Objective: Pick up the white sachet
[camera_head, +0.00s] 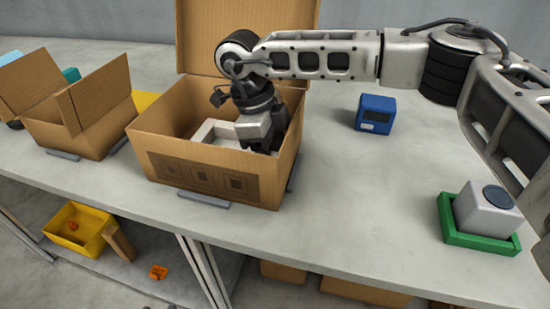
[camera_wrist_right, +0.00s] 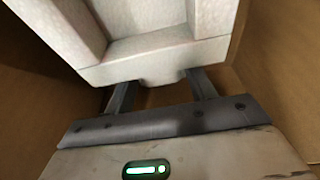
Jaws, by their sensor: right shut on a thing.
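My right gripper (camera_head: 262,142) reaches down into the open cardboard box (camera_head: 205,178) in the head view. In the right wrist view its two fingers (camera_wrist_right: 160,88) stand either side of the lower edge of a white moulded tray-like piece (camera_wrist_right: 150,48), and it is shut on that piece. The same white piece (camera_head: 212,131) shows partly inside the box in the head view, with raised walls and a hollow. I see nothing that is clearly a flat white sachet. My left gripper is not in view.
Box walls stand close around my right gripper. A second open box (camera_head: 75,125) stands left. A blue device (camera_head: 376,113) and a grey block in a green tray (camera_head: 475,240) stand right. A yellow bin (camera_head: 78,228) sits on the lower shelf. The table between is clear.

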